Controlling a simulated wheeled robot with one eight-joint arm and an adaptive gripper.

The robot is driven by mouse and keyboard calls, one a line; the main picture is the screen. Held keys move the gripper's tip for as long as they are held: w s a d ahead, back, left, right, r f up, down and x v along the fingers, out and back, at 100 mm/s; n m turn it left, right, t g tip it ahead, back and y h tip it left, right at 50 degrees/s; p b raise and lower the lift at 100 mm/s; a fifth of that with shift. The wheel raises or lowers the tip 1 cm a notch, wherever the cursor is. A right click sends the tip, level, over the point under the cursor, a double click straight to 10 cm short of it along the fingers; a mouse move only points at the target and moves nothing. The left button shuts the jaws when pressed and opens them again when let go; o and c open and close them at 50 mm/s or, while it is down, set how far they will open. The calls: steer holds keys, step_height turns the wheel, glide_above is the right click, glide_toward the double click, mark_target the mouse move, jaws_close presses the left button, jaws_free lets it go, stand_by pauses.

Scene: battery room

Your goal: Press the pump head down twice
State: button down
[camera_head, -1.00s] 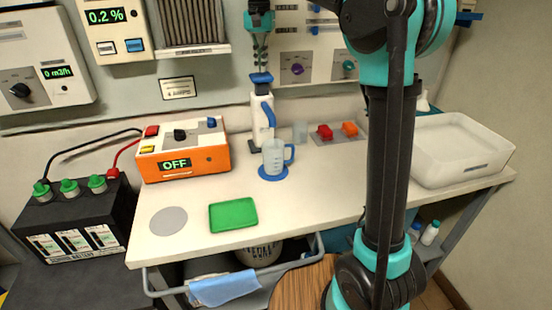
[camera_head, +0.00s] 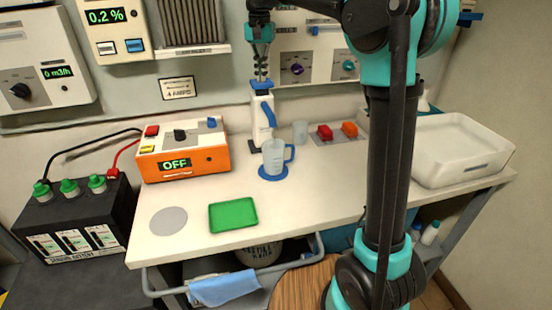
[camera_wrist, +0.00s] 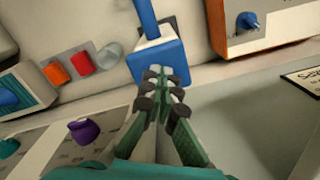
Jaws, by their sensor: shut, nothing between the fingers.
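The pump dispenser is a white bottle (camera_head: 262,122) with a blue pump head (camera_head: 261,85) and a blue side spout. It stands upright at the back of the bench. My gripper (camera_head: 261,77) points down from above, shut and empty, with its fingertips on top of the pump head. The head sits low, close to the bottle top. In the wrist view the blue pump head (camera_wrist: 158,63) lies right at the tips of my gripper (camera_wrist: 155,75); they appear to touch it. The bottle body is mostly hidden there.
A clear jug (camera_head: 273,157) with a blue handle stands on a blue mat in front of the bottle. An orange charger box (camera_head: 184,158) is to the left. A small clear cup (camera_head: 300,132) is to the right. A wall panel (camera_head: 310,62) is close behind my gripper.

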steer(key=shift+f, duration=0.9)
steer(key=shift+r, duration=2.9)
steer(key=shift+f, duration=0.1)
steer(key=shift+f, duration=2.8)
steer(key=shift+r, duration=2.9)
